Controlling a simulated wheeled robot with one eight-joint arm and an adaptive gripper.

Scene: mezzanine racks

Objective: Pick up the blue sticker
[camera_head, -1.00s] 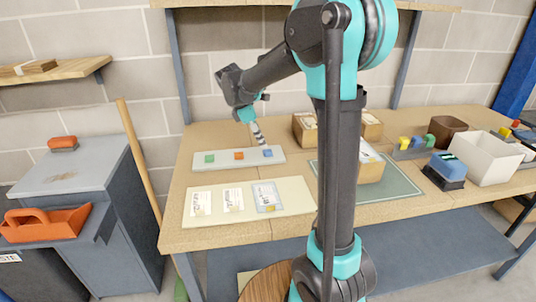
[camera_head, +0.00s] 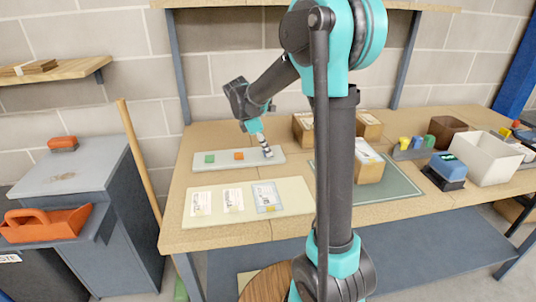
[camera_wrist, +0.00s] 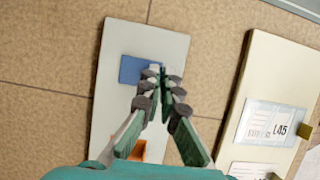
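The blue sticker (camera_wrist: 133,69) lies on the pale board (camera_wrist: 118,45) in the wrist view. My gripper (camera_wrist: 160,71) is over the sticker's right edge, its two fingertips close together with no clear gap. I cannot tell whether they touch or pinch the sticker. In the head view my gripper (camera_head: 267,153) is low over the right end of the board (camera_head: 222,164) and hides the blue sticker. An orange sticker (camera_head: 239,156) and a green sticker (camera_head: 210,159) lie on the board to its left. The orange one (camera_wrist: 138,151) is partly covered by a finger in the wrist view.
A cream panel (camera_head: 212,214) with several labels lies nearer the bench front. Cardboard boxes (camera_head: 369,168) stand right of the board, one on a green mat (camera_head: 397,188). A white bin (camera_head: 488,160) and a blue-topped block (camera_head: 447,166) stand farther right.

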